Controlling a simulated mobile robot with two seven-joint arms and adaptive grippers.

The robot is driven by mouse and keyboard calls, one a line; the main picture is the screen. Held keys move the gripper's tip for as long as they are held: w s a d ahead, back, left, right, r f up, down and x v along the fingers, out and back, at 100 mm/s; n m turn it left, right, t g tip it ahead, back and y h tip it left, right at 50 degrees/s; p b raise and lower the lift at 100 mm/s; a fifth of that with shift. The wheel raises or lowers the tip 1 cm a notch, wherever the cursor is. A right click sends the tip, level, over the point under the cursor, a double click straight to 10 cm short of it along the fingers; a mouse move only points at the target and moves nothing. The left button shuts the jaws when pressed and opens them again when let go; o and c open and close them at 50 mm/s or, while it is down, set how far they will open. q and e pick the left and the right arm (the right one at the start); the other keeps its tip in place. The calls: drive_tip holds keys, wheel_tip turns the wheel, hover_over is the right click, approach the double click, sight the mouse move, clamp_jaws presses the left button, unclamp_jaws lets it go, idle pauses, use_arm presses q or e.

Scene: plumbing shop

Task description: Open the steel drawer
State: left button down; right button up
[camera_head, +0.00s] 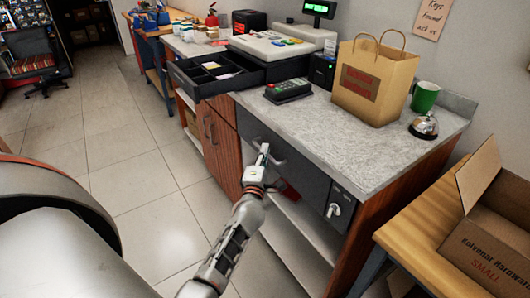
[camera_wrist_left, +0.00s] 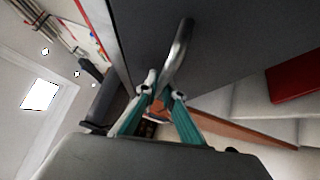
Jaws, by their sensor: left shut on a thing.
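The steel drawer (camera_head: 302,172) is the dark grey front under the grey countertop, and in the head view it looks flush with the cabinet. Its curved metal handle (camera_wrist_left: 180,50) runs down between my left fingertips in the left wrist view. My left gripper (camera_head: 262,158) is at the left part of the drawer front, shut on the handle. The gripper also shows in the left wrist view (camera_wrist_left: 162,92), with the drawer front (camera_wrist_left: 230,40) close in front of it. The gripper hides part of the handle in the head view. My right gripper is not in view.
An open cash drawer (camera_head: 205,87) juts out above the counter's left end. The countertop (camera_head: 340,135) holds a paper bag (camera_head: 385,70), a green mug (camera_head: 425,97) and a bell (camera_head: 424,125). A cardboard box (camera_head: 500,225) stands at right. The tiled floor (camera_head: 140,160) is clear at left.

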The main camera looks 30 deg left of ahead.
use_arm(q)
drive_tip(key=s+a+p, duration=0.3)
drive_tip(key=s+a, duration=0.2)
drive_tip(key=s, duration=0.8)
drive_tip(key=s+a+p, duration=0.4)
drive_tip(key=s+a, duration=0.2)
drive_tip(key=s, duration=0.7)
drive_tip(key=shift+s, duration=0.4)
drive_tip(key=c, duration=2.4)
unclamp_jaws()
drive_tip(key=shift+c, duration=0.2)
drive_tip(key=v, duration=1.2)
